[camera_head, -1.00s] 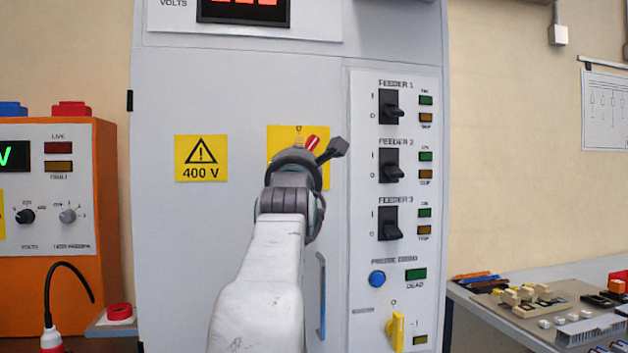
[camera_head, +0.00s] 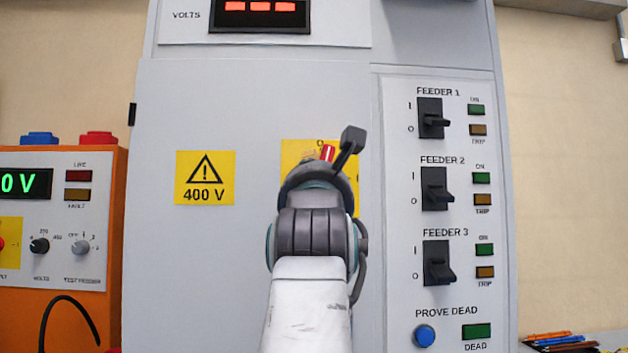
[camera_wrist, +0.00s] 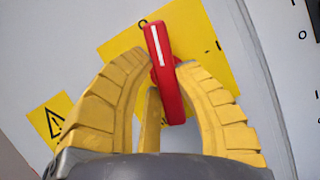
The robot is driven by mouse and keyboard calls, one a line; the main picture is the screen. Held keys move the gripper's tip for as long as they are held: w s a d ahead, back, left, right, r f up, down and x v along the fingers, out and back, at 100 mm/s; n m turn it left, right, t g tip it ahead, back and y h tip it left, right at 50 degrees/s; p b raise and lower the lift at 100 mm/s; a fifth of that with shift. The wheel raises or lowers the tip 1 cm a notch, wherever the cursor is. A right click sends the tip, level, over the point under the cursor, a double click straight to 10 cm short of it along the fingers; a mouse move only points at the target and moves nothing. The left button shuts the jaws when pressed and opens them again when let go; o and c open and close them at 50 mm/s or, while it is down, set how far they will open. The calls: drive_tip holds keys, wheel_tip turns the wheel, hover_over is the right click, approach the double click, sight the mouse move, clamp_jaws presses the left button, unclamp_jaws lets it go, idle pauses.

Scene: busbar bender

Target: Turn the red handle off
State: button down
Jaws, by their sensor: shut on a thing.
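The red handle (camera_wrist: 163,70) has a white stripe and sits on a yellow plate (camera_wrist: 220,70) on the grey cabinet door. In the wrist view its striped end points close to the O mark, with the I mark to the right. My gripper (camera_wrist: 163,63) has its yellow fingers on both sides of the handle and is shut on it. In the head view only the handle's tip (camera_head: 328,153) shows above my wrist. My wrist hides the fingers and much of the plate (camera_head: 295,152) there.
A 400 V warning sign (camera_head: 205,178) is left of the plate. A panel with black feeder switches (camera_head: 437,190) and a blue button (camera_head: 424,335) is on the right. An orange test box (camera_head: 60,230) stands at the left.

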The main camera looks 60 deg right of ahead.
drive_tip(key=c, duration=0.9)
unclamp_jaws()
drive_tip(key=shift+d, duration=0.1)
drive_tip(key=shift+v, duration=3.8)
